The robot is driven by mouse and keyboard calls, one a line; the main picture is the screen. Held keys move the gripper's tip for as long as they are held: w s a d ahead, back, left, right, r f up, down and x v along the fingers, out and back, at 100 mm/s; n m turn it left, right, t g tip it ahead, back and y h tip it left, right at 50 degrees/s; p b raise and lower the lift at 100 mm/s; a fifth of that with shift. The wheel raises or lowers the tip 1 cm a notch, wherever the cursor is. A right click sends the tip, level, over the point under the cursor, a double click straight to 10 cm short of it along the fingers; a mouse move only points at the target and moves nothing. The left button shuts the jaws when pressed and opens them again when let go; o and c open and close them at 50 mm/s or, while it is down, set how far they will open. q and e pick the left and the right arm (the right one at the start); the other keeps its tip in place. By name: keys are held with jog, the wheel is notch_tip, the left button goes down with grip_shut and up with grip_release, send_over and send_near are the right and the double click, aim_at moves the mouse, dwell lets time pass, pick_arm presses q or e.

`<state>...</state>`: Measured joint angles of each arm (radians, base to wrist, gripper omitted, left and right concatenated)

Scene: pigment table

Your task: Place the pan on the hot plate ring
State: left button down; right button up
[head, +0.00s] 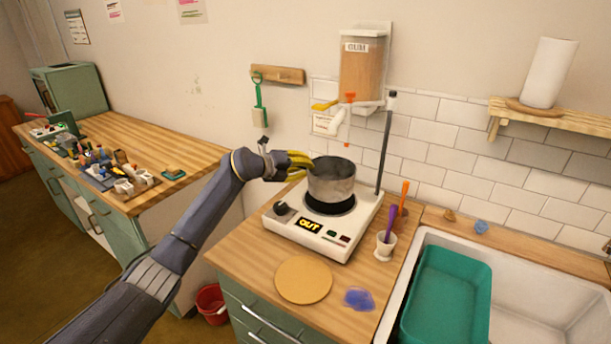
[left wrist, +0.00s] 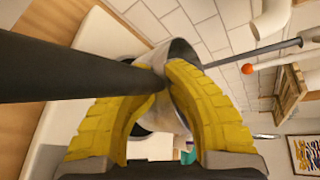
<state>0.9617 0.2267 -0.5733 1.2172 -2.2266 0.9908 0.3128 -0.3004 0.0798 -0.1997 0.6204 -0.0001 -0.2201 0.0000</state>
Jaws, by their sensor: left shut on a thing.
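The pan (head: 331,185) is a grey metal pot, upright over the hot plate ring (head: 331,209). The dark ring shows below its front edge; I cannot tell whether the pan touches it. The white hot plate (head: 273,226) stands on the wooden counter, with a lit display. My left gripper (head: 300,162) comes in from the left, at the pan's left side. In the left wrist view its yellow fingers (left wrist: 158,95) are shut on the pan's dark handle (left wrist: 75,68), with the pan (left wrist: 178,52) just beyond. My right gripper is not in view.
A dark upright rod (head: 386,145) stands at the plate's back right. A round wooden board (head: 303,279) and blue patch (head: 359,298) lie in front. A dispenser (head: 362,70) hangs above.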

pick_arm(q)
jog(key=shift+f, duration=1.25)
jog(key=shift+f, duration=0.15)
jog(key=c, duration=1.4)
grip_release()
jog(key=shift+f, duration=0.15)
jog(key=v, duration=1.2)
